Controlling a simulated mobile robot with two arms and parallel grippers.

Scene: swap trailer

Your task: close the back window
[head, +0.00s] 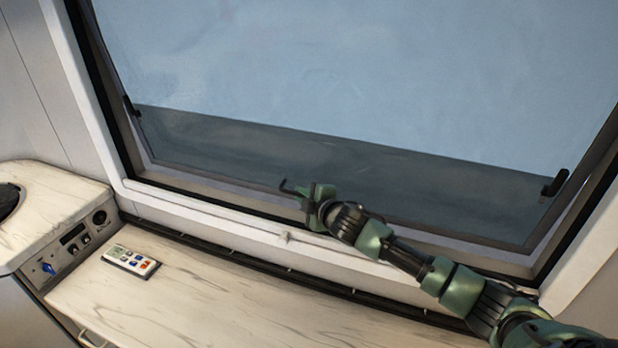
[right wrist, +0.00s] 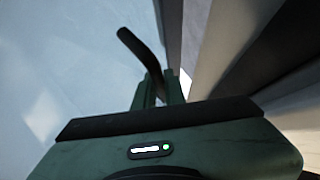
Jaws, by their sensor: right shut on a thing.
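The back window (head: 350,70) is a large tinted pane in a black-edged frame, filling the upper part of the head view. A pale strip shows between the pane's lower edge and the sill, so the pane seems to stand a little off its frame. My right gripper (head: 304,192) is at the pane's lower middle edge, shut on a dark bent handle (head: 291,187). In the right wrist view the handle (right wrist: 138,46) rises from between the fingers (right wrist: 160,88). Two more black latches are on the pane's left (head: 131,107) and right (head: 555,184) sides. My left gripper is out of view.
A marbled counter (head: 215,300) runs below the sill. A remote-like keypad (head: 131,261) lies on it. A raised unit with knobs (head: 75,237) stands at the left. The white sill (head: 215,222) lies just below my right gripper.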

